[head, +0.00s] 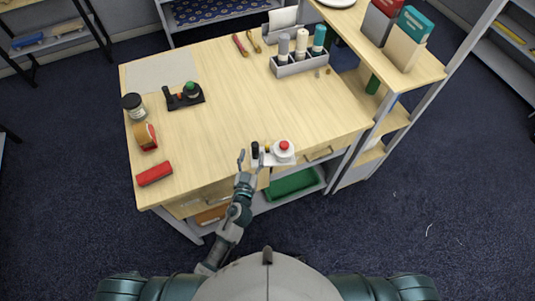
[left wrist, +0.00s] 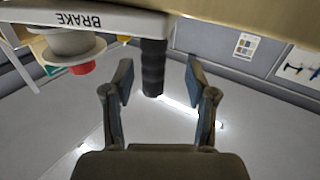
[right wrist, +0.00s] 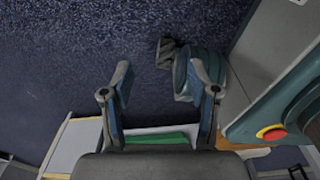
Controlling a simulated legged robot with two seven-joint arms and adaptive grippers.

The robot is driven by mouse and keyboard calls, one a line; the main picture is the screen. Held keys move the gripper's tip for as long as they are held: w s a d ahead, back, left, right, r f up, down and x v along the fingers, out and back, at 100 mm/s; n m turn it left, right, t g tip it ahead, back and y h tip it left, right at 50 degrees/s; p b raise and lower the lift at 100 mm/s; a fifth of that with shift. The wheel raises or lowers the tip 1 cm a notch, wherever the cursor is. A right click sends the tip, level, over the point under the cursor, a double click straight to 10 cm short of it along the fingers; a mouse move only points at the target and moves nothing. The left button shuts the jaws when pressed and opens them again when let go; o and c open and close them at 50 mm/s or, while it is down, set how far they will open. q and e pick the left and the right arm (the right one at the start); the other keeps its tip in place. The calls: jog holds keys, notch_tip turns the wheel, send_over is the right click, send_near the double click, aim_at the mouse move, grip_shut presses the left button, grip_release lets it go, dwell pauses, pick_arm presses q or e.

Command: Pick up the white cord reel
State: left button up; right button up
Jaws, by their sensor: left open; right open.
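The white cord reel (head: 284,152) lies at the table's front edge. It has a round white spool with a red knob, a white base plate and an upright black handle (head: 255,149). In the left wrist view the reel's plate (left wrist: 120,20) reads BRAKE, and the black handle (left wrist: 153,68) stands between my fingers. My left gripper (head: 250,160) is open around the handle, with a gap visible on both sides. My right gripper (right wrist: 161,78) is open and empty, seen only in the right wrist view, away from the reel.
On the wooden table (head: 220,110) are a red block (head: 154,173), a tape roll (head: 145,136), a jar (head: 133,106), a black device (head: 184,97) and a bottle caddy (head: 300,65). A shelf unit (head: 400,90) stands right. A green bin (head: 292,184) sits below. The table's middle is clear.

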aim_at(254, 153)
pick_arm(q)
jog(key=w, duration=0.1)
jog(key=w+d, duration=0.1)
jog(key=shift+w+d+r, duration=0.1)
jog(key=shift+w, duration=0.25)
jog(key=shift+w+d, duration=0.3)
jog(key=shift+s+a, duration=0.1)
jog(key=shift+a, duration=0.3)
jog(key=c, duration=1)
jog(key=shift+a, duration=0.1)
grip_shut()
pick_arm(e)
jog(key=shift+s+d+r, duration=0.1)
jog(key=shift+s, duration=0.5)
